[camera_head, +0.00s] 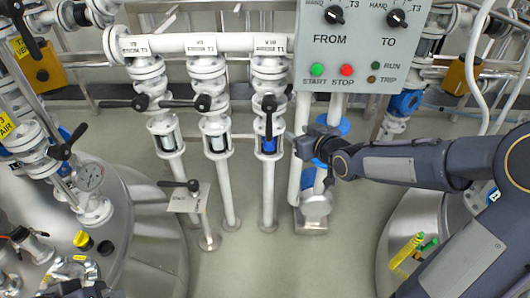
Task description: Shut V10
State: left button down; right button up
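The V10 valve (269,88) is the rightmost of three white valves on the pipe header in the head view, under a small label that seems to read V10. Its black lever (269,115) points down along the pipe, in line with it. A blue-filled sight glass (268,145) sits just below. My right gripper (300,146) reaches in from the right, with its tips just right of the sight glass and below the lever, apparently apart from the lever. Whether its fingers are open is too small to tell. My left gripper does not show clearly.
Two neighbouring valves have sideways levers, one on the middle valve (186,103) and one on the left valve (125,103). A grey control panel (360,45) hangs close above my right gripper.

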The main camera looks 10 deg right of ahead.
aim_at(271, 131)
jog(key=w+a+f+t+y+b, duration=0.2)
jog(key=w+f+t+b, duration=0.15)
jog(key=w+f, duration=0.35)
jog(key=shift+n, duration=0.4)
jog(key=x, duration=0.2)
jog(key=b+x, duration=0.1)
jog(key=x, duration=0.2)
jog(key=f+x, duration=0.1)
jog(key=x, duration=0.1)
jog(key=shift+a, duration=0.5)
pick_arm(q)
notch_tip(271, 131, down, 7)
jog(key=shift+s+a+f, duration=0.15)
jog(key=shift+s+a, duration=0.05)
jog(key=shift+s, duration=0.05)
pick_arm(e)
grip_shut()
